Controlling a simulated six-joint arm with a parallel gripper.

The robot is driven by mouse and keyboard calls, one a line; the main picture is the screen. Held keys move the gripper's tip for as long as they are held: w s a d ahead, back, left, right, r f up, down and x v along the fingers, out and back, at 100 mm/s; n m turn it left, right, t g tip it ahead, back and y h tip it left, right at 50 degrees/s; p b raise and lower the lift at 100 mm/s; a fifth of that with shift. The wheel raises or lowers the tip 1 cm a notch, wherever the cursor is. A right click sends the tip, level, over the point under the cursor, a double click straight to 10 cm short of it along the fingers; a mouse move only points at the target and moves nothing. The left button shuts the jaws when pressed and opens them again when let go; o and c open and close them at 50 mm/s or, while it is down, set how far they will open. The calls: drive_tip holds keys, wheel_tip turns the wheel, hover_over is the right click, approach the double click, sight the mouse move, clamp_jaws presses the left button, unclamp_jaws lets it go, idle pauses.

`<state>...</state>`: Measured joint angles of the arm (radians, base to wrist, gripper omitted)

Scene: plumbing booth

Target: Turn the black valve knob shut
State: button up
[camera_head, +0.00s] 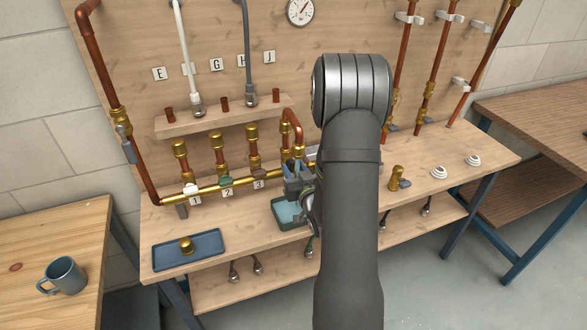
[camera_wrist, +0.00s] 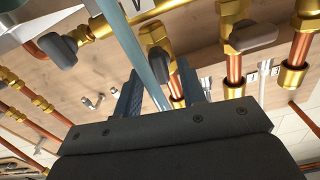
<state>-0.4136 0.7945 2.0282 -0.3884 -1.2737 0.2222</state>
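Dark grey valve knobs on brass valves show in the wrist view: one in the middle (camera_wrist: 160,64), one at upper left (camera_wrist: 58,50) and one at upper right (camera_wrist: 253,37). I cannot tell by colour which is the black one. The middle knob appears between the tips of my gripper (camera_wrist: 158,72), whose two blue-grey fingers stand apart. Whether they touch it is unclear. In the head view my gripper (camera_head: 298,178) is at the right end of the brass manifold (camera_head: 208,187), and my arm hides what lies behind it.
A green tray (camera_head: 283,226) lies below my gripper on the bench. A blue tray (camera_head: 160,256) with a brass fitting (camera_head: 186,246) is at front left. Copper pipes (camera_head: 291,120) rise close behind my gripper. A loose brass valve (camera_head: 396,177) stands to the right.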

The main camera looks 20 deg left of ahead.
drive_tip(key=shift+w+a, duration=0.3)
drive_tip(key=shift+c, duration=0.5)
clamp_jaws()
drive_tip(key=shift+r, duration=0.1)
